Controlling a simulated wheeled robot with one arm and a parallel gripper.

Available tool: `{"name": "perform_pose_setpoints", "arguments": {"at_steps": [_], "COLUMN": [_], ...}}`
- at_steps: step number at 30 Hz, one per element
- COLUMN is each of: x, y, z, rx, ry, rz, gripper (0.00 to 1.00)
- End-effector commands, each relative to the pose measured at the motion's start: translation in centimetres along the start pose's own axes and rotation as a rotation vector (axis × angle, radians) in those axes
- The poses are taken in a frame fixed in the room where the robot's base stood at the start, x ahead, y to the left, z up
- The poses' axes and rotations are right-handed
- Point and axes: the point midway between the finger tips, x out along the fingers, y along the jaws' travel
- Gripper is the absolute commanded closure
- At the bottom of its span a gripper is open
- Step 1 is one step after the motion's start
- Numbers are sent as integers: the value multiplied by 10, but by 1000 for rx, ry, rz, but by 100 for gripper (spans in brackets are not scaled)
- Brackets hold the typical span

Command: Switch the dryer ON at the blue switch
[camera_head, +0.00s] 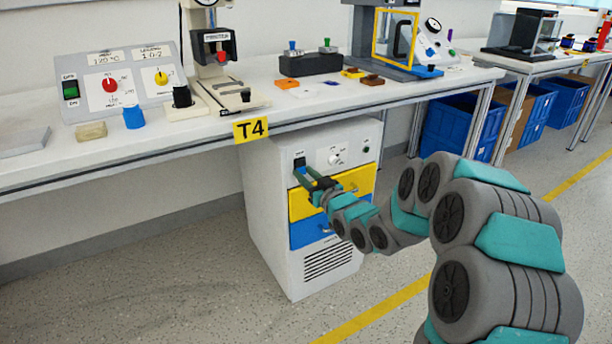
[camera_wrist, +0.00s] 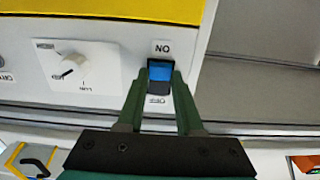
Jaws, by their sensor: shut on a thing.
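The blue switch (camera_wrist: 160,72) is a small blue block in a dark frame on the white cabinet's face. In the wrist view the label ON is at its upper side and OFF at its lower side, both upside down. My gripper (camera_wrist: 161,82) has its two green fingers on either side of the switch, shut on it. In the head view my gripper (camera_head: 302,174) reaches the upper left of the white cabinet (camera_head: 268,215), just below a dark switch housing (camera_head: 299,162). The fingers partly hide the switch's sides.
A white knob (camera_wrist: 70,68) on a white plate sits beside the switch. The cabinet has a yellow drawer (camera_head: 358,181) and a blue drawer (camera_head: 308,231). The bench (camera_head: 200,140) overhangs the cabinet. Open floor lies left of the cabinet.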

Motion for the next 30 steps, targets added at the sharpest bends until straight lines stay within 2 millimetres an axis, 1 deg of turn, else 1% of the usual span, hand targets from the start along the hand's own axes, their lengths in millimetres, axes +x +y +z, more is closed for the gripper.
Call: {"name": "perform_pose_setpoints", "arguments": {"at_steps": [7,15,27,28,30], "x": [1,4,4,4,4], "y": [1,0,0,0,0], "z": [11,12,8,8,8], "rx": [1,1,0,0,0], "ry": [118,264,291,291,291], "rz": [1,1,0,0,0], "gripper": [100,100,100,64,56]}}
